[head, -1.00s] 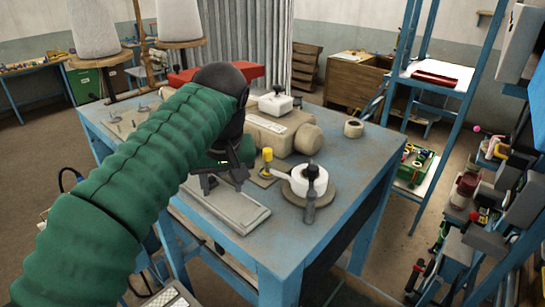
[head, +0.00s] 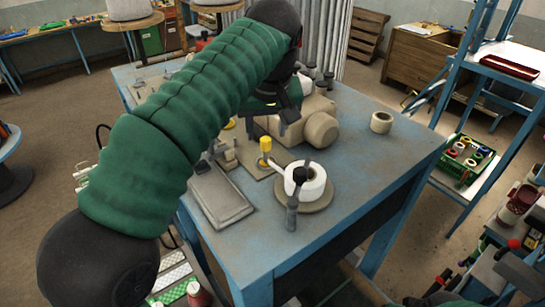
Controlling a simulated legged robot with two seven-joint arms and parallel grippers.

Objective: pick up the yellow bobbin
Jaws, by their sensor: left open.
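The yellow bobbin (head: 265,144) stands upright on a small flat board on the blue table, just left of a white round roll. My left arm comes in from the left in green sleeving and reaches over the table. My left gripper (head: 267,122) is open, pointing down, above and behind the bobbin in the picture. It looks empty and apart from the bobbin. Part of its jaws is hard to make out against the dark wrist. My right gripper is not in view.
The white roll (head: 313,186) sits on a round base with a dark-handled upright tool (head: 292,212) at its front. A grey tray (head: 218,193) lies to the left. The table's right side is mostly clear, with a small tape roll (head: 381,122).

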